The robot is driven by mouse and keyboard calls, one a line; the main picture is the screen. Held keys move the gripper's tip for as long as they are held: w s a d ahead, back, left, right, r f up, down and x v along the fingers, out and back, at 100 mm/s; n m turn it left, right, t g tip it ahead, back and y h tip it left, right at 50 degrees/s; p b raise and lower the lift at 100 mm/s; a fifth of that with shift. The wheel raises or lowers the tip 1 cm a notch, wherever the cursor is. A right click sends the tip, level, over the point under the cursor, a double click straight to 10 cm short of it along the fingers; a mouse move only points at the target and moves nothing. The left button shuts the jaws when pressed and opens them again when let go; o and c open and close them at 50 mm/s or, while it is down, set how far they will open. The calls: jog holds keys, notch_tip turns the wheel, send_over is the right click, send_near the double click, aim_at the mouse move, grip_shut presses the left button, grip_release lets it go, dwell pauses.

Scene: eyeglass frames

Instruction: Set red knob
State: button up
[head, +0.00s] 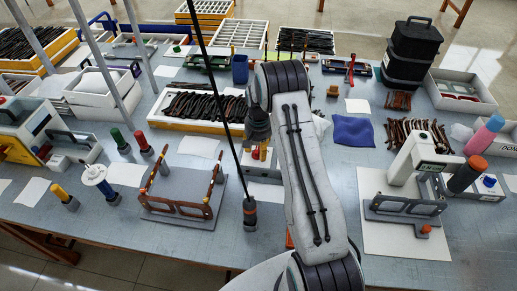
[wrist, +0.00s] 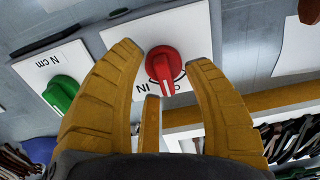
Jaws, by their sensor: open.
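In the wrist view a red knob (wrist: 163,63) with a white pointer line sits on a white plate (wrist: 200,30) with black lettering, partly hidden by a finger. The red knob is not clearly seen there.
A green knob (wrist: 60,92) on its own white plate is left of the red one. A tray of dark frames (head: 200,122) lies left of my gripper.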

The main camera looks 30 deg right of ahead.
jog(key=shift+o, duration=0.3)
grip_shut()
dwell(0.3)
